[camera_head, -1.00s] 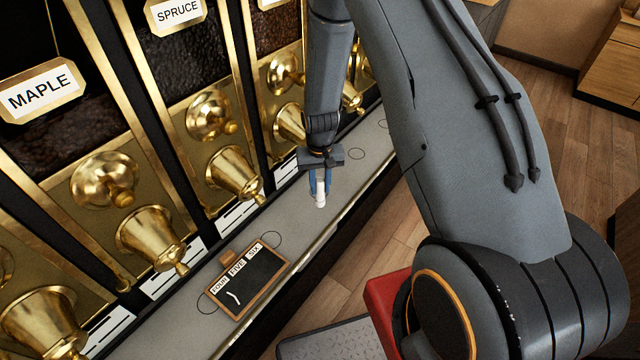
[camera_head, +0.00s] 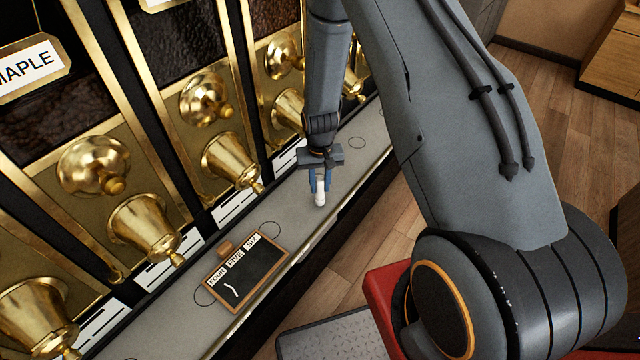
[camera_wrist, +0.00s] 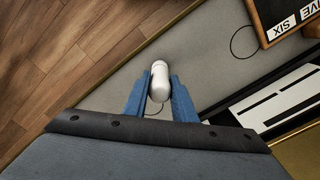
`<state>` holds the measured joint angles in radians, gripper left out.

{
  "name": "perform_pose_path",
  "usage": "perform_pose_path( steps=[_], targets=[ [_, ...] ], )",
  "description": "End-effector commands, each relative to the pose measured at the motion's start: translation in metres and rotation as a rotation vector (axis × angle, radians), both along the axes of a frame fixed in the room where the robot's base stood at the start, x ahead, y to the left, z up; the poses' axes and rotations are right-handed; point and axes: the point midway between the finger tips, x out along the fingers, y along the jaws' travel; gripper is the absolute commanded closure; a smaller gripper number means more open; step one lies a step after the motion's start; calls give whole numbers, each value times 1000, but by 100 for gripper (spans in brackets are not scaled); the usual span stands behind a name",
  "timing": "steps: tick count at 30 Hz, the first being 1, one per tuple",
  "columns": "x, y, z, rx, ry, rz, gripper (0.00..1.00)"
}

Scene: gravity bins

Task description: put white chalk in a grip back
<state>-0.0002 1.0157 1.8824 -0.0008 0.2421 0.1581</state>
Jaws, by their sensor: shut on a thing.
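A short white chalk (camera_head: 320,198) is held between the blue fingers of my gripper (camera_head: 320,187), above the grey ledge (camera_head: 290,215). In the wrist view the chalk (camera_wrist: 159,80) sits between the two fingertips (camera_wrist: 159,92), its rounded end sticking out past them. A small framed chalkboard (camera_head: 243,272) lies on the ledge to the lower left of my gripper. It has FOUR, FIVE and SIX labels and a white chalk mark under FOUR. A small brown block (camera_head: 225,247) is at its upper edge; I cannot tell whether this is the grip.
Brass dispensers with bell-shaped spouts (camera_head: 233,160) line the wall behind the ledge, close to my arm. Thin circles are drawn on the ledge. White label strips (camera_head: 238,205) run along its back. The wooden floor (camera_head: 375,240) lies beyond its front edge.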

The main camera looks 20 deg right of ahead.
Motion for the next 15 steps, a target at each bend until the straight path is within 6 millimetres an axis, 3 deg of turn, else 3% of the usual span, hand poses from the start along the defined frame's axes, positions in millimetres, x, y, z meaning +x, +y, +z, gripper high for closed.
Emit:
perform_pose_path(
  steps=[15],
  targets=[
    [0, 0, -7, 0, 0, 0, 100]
  ],
)
